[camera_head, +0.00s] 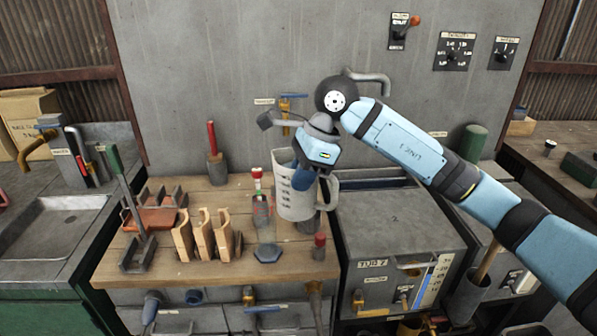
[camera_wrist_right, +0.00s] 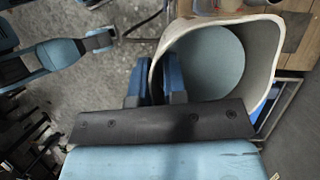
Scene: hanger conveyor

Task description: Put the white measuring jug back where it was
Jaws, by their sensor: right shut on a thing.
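The white measuring jug (camera_head: 291,205), with dark graduation marks and a handle on its right, is near the right end of the wooden bench top in the head view. It looks nearly upright. I cannot tell whether its base touches the bench. My right gripper (camera_head: 303,176) reaches down to it from above and is shut on its wall.
A grey tub unit (camera_head: 398,222) stands right; a sink (camera_head: 62,228) is left.

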